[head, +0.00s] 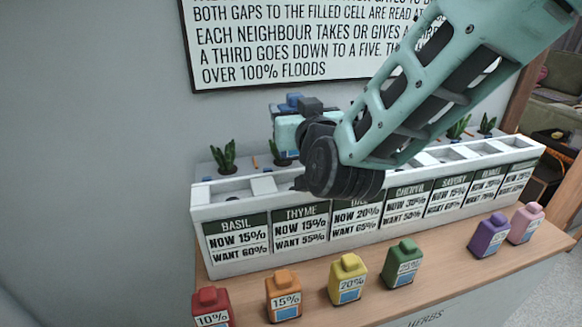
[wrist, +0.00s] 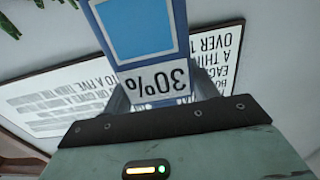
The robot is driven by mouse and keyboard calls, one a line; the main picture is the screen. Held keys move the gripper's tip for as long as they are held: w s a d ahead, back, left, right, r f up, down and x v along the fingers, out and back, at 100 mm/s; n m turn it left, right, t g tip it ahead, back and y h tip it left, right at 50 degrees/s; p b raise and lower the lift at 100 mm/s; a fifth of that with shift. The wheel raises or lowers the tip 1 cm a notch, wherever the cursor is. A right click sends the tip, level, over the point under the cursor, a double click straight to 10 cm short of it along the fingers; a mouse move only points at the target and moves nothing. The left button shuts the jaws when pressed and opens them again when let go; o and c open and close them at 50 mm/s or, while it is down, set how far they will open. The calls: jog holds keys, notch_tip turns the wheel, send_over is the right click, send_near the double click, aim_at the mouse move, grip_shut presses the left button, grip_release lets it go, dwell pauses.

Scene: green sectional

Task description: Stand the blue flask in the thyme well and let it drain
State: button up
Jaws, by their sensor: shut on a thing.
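The blue flask (wrist: 140,30), labelled 30%, is held between my gripper's fingers (wrist: 160,92) in the wrist view. Its label faces the camera and has the same upside-down orientation there as the wall poster. In the head view, a bit of blue (head: 292,102) shows behind my gripper (head: 290,128), which is above the planter near the thyme and dill sections. The thyme panel (head: 301,228) reads now 15%, want 55%. The thyme well behind it is partly hidden by my wrist. The flask is in the air, apart from the planter.
The white planter (head: 235,258) has several labelled wells, basil at left. Red (head: 211,307), orange (head: 284,296), yellow (head: 347,280), green (head: 402,264), purple (head: 488,236) and pink (head: 526,223) flasks stand on the wooden counter in front. Small plants (head: 224,157) stand behind. A poster (head: 290,50) hangs above.

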aim_at(298, 158)
notch_tip(298, 158, down, 8)
jog(key=shift+f+p, duration=0.25)
jog(key=shift+p, duration=0.25)
jog(key=shift+f, duration=0.15)
jog(key=o, duration=1.1)
